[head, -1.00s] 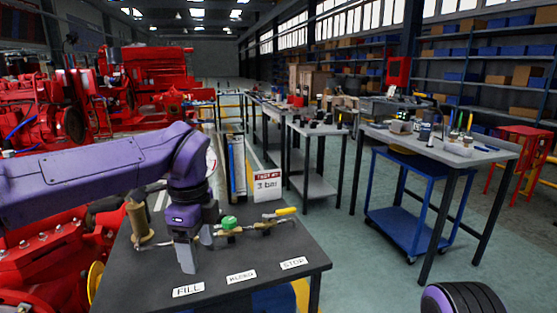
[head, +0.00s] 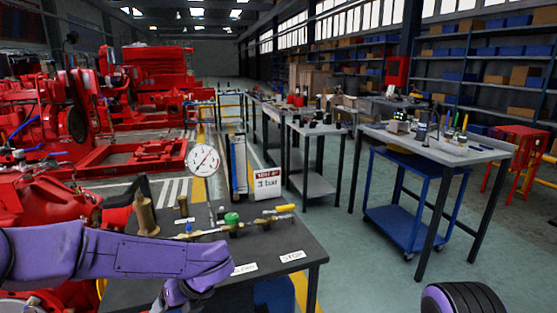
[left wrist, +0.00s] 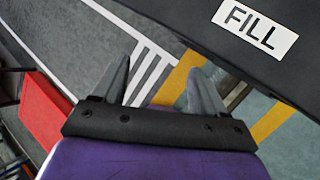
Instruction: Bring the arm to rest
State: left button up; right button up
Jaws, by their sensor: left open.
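My left arm (head: 120,252) is purple and comes in from the left, low across the front of the dark bench (head: 285,247). Its wrist bends down near the bottom edge, and its fingertips do not show in the head view. In the left wrist view my left gripper (left wrist: 160,82) is open with nothing between its two grey fingers. It is apart from the bench corner with the FILL label (left wrist: 257,22), and floor shows beneath it. My right gripper is not in view.
On the bench stand a brass cylinder (head: 145,215), a green-knobbed valve (head: 232,219), a yellow handle (head: 285,208) and a round gauge (head: 203,159). Red machinery (head: 45,205) is close on the left. A blue trolley (head: 405,222) stands right, with clear floor between.

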pick_arm(q)
jog(key=s+a+f+m+t+y+p, duration=0.1)
jog(key=s+a+f+m+t, duration=0.15)
jog(key=s+f+m, duration=0.45)
jog(key=s+a+f+m+t+p, duration=0.1)
jog(key=s+a+f+m+t, duration=0.15)
jog(key=f+m, duration=0.85)
jog(key=s+f+m+g+h, duration=0.1)
jog(key=s+f+m+h, duration=0.1)
jog(key=s+m, duration=0.7)
jog(key=s+a+f+m+g+h+p, duration=0.1)
jog(key=s+f+m+h, duration=0.1)
jog(key=s+m, duration=0.7)
jog(key=s, duration=0.3)
jog(key=shift+a+f+m+g+h+p, duration=0.3)
jog(key=shift+f+g, duration=0.1)
